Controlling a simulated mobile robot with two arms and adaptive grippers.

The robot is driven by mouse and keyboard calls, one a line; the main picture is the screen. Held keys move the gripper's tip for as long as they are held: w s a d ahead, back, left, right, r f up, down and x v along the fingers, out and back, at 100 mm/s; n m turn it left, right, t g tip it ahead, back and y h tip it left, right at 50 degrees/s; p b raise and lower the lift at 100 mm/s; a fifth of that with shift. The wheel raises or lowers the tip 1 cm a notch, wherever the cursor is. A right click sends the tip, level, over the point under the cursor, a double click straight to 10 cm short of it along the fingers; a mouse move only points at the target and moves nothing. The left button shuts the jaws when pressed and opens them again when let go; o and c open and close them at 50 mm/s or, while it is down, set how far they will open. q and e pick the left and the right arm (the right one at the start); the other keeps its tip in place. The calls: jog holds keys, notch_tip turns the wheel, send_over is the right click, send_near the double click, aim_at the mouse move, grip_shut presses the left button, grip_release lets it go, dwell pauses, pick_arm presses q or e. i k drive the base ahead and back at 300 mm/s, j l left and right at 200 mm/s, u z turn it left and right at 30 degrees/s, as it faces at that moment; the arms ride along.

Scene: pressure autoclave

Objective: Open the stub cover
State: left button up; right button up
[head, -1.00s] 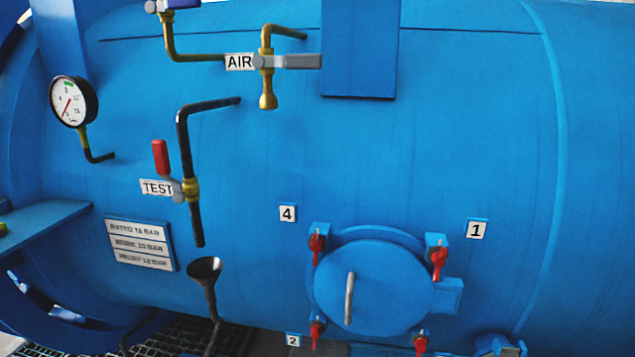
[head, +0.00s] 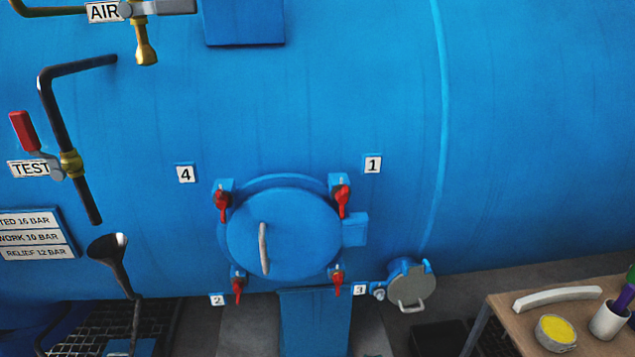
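The stub cover (head: 295,230) is a round blue disc on the side of the blue autoclave, and it sits closed against its stub. A grey bar handle (head: 264,248) stands upright left of its middle. Red clamp nuts sit around its rim: upper right (head: 342,200), lower left (head: 238,289), lower right (head: 337,282) and upper left (head: 222,205). Number plates 1 (head: 373,164), 2 (head: 217,300), 3 (head: 360,289) and 4 (head: 186,173) mark them. A blue hinge block (head: 354,230) is at the cover's right edge. Neither gripper shows.
A smaller grey-lidded port (head: 409,287) is at lower right. A table (head: 503,316) at the right corner holds a curved pale bar (head: 557,298), a yellow-topped tin (head: 556,331) and a white cup (head: 608,321). A black funnel (head: 108,248) and the red-handled TEST valve (head: 25,132) are left.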

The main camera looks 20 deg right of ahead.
aim_at(402, 291)
jog(key=z, duration=1.25)
